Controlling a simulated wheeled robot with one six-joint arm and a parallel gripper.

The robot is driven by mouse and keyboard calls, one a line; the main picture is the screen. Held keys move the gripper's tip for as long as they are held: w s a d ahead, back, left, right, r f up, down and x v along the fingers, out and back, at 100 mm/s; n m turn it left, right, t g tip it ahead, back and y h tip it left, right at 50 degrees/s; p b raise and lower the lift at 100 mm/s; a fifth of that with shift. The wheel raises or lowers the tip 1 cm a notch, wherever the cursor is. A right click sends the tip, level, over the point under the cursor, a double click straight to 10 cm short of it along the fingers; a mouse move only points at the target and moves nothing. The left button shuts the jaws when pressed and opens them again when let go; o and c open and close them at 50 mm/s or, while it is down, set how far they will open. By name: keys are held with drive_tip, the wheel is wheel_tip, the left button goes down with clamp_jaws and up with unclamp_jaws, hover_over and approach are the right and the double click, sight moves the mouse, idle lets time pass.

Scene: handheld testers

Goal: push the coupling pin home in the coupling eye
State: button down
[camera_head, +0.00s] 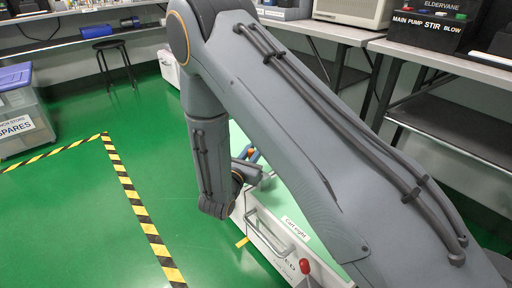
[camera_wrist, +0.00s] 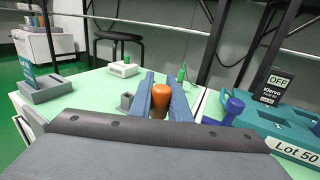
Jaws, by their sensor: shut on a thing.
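My gripper (camera_wrist: 163,88) shows in the wrist view as two blue fingers, one on each side of a rounded orange piece (camera_wrist: 161,97). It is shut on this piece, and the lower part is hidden. In the head view the gripper is small and mostly behind my arm, above the cart top, with a bit of orange (camera_head: 254,155) showing. A red knob on a dark stem (camera_head: 305,266) stands upright at the cart's near end and may be the coupling pin. My gripper is well away from it. I cannot make out the coupling eye.
The cart (camera_head: 296,226) has a pale green top and a front handle (camera_head: 268,238). In the wrist view a teal tray (camera_wrist: 292,133) is at right, a white box (camera_wrist: 124,69) behind, and a grey holder (camera_wrist: 50,91) at left.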

drive_tip(key=shift+f+b, duration=0.6)
drive_tip(key=shift+f, duration=0.65)
drive_tip(key=c, duration=1.6)
unclamp_jaws()
drive_tip(key=p+v, duration=0.2)
drive_tip(key=v, duration=0.5)
drive_tip(key=shift+s+a+r+p, duration=0.1)
drive_tip(key=shift+r+p, duration=0.05)
drive_tip(key=shift+p, duration=0.15)
drive_tip(key=shift+s+a, duration=0.1)
drive_tip(key=shift+s, duration=0.2)
